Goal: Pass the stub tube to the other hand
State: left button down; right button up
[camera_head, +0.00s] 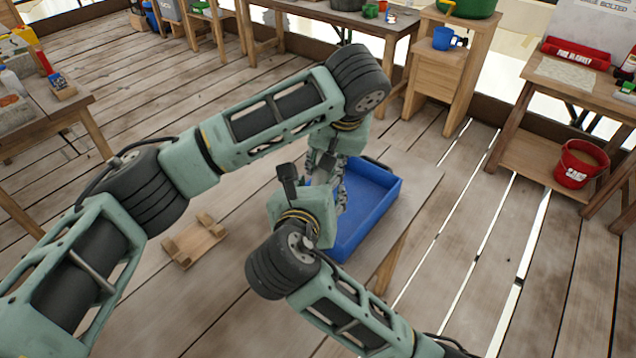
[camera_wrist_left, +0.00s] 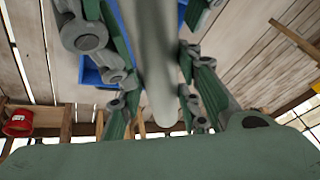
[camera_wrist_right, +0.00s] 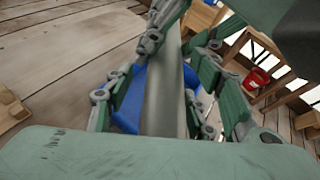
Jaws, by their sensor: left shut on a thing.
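The stub tube is a smooth grey cylinder. It runs down the middle of the left wrist view (camera_wrist_left: 158,70), between the fingers of my left gripper (camera_wrist_left: 155,85), which is shut on it. The tube also stands between the fingers of my right gripper (camera_wrist_right: 168,85) in the right wrist view (camera_wrist_right: 165,105). Thin gaps show on both sides of it there, so the right gripper looks open around the tube. In the head view my left gripper (camera_head: 318,162) and right gripper (camera_head: 338,190) are close together, and my arms mostly hide the tube.
A blue tray (camera_head: 388,200) lies on a small wooden table (camera_head: 420,182) just beyond the grippers. A low wooden cradle (camera_head: 195,240) is on the left. Workbenches line the back and sides, and a red bucket (camera_head: 578,166) is at right. Open plank floor surrounds the table.

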pick_arm(q)
jog(key=shift+d, duration=0.1)
pick_arm(e)
jog(key=shift+a, duration=0.1)
grip_shut()
pick_arm(q)
jog(key=c, duration=1.4)
grip_release()
jog(key=shift+o, duration=1)
jog(key=v, duration=1.2)
